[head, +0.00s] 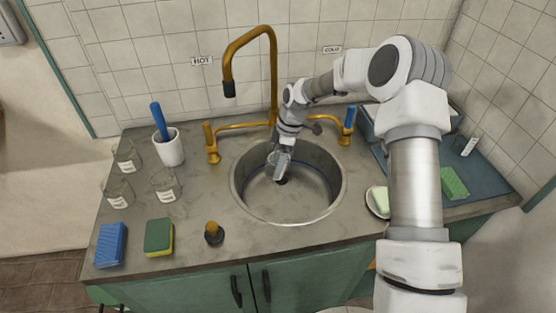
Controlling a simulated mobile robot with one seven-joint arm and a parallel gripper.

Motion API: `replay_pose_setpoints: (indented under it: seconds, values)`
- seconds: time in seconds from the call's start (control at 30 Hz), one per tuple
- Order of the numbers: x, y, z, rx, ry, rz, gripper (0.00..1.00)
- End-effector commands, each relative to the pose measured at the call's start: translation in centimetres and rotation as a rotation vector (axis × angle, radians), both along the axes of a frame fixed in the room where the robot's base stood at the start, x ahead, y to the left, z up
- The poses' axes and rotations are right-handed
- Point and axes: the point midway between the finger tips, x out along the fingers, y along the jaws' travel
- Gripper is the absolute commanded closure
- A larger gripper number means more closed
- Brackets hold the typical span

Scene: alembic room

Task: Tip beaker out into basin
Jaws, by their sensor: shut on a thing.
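The round steel basin (240,195) is sunk in the grey counter, with a dark drain at its bottom. My gripper (281,163) reaches down into the basin from above, at its back middle. It is shut on a small, pale, glassy thing (273,158), which looks like a beaker. It seems tilted, but its mouth and contents are too small to make out. Three clear glass beakers with white labels stand upright on the counter left of the basin: one at the back (128,158), one at the front left (118,192) and one nearer the basin (165,185).
A brass faucet (272,75) arches behind the basin, between the hot tap (211,140) and the blue-handled cold tap (347,125). A white cup (170,152) holds a blue-handled tool. Sponges (159,237) and a stopper (213,233) lie in front. A soap dish (377,203) sits right.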

Motion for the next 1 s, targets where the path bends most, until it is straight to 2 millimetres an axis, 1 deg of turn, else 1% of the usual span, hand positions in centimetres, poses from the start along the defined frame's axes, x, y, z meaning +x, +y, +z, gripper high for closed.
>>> replay_pose_setpoints:
  seconds: [0.13, 0.5, 0.8, 1.0]
  values:
    - [0.0, 0.1, -0.1, 0.059, 0.011, 0.000, 0.99]
    - [0.0, 0.1, -0.1, 0.082, 0.017, -0.001, 0.99]
    - [-0.1, 0.9, 0.3, 0.303, 0.061, -0.003, 0.99]
    - [-0.2, 1.3, 0.9, 0.361, 0.071, 0.001, 0.99]
